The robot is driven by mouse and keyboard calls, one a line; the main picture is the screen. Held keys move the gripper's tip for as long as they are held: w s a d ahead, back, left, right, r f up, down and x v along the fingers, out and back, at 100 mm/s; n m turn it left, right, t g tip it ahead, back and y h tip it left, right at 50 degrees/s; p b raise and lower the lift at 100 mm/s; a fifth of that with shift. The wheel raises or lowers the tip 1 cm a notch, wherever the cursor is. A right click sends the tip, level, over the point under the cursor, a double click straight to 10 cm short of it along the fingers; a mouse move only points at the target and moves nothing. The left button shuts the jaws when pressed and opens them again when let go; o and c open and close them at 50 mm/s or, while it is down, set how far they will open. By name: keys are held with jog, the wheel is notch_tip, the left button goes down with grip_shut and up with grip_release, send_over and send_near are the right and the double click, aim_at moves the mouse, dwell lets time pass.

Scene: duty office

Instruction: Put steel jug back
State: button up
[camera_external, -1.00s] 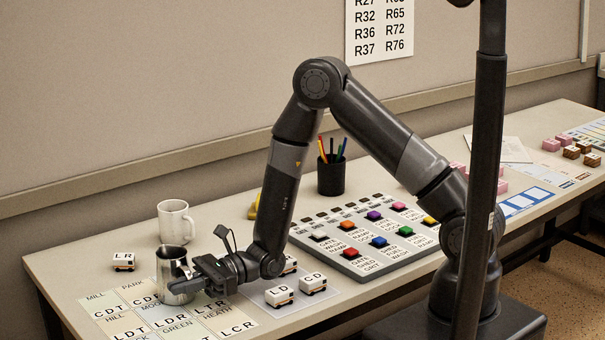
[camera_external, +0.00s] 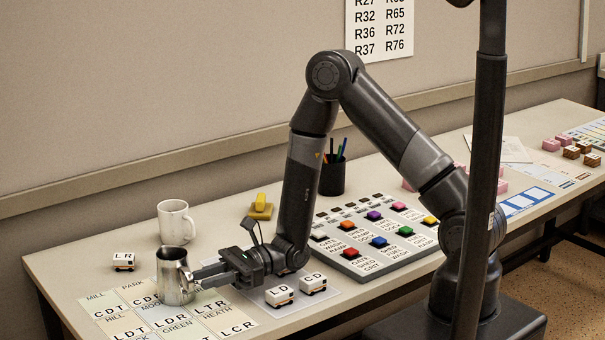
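The steel jug (camera_external: 172,280) stands upright at the left part of the desk, over the upper edge of the card grid. My gripper (camera_external: 198,275) is just right of the jug, low over the desk, with its fingers pointing at the jug. The two fingers show apart and the jug's body is not between them. Whether a fingertip still touches the jug's right side or handle I cannot tell.
A white mug (camera_external: 174,222) stands behind the jug. A small LR block (camera_external: 123,261) is to its left. LD (camera_external: 279,296) and CD (camera_external: 313,283) blocks sit right of my gripper. A button panel (camera_external: 350,262), pen cup (camera_external: 332,176) and yellow object (camera_external: 261,207) are farther right.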

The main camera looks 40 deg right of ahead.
jog(key=d, duration=0.5)
jog(key=shift+s+d, duration=0.1)
jog(key=shift+d, duration=0.1)
jog(key=s+d+r+n+g+h, duration=0.5)
jog(key=s+d+r+n+h, duration=0.15)
jog(key=d+r+n, duration=0.4)
jog(key=s+d+r+n+t+h, duration=0.2)
jog(key=d+r+t+h, duration=0.3)
jog(key=d, duration=0.7)
jog(key=s+d+r+n+t+h, duration=0.3)
jog(key=d+r+n+t+h, duration=0.2)
jog(key=d+r, duration=0.4)
jog(key=d+h, duration=0.1)
jog(key=d, duration=0.1)
jog(key=shift+d+r, duration=0.15)
jog(key=shift+d, duration=0.2)
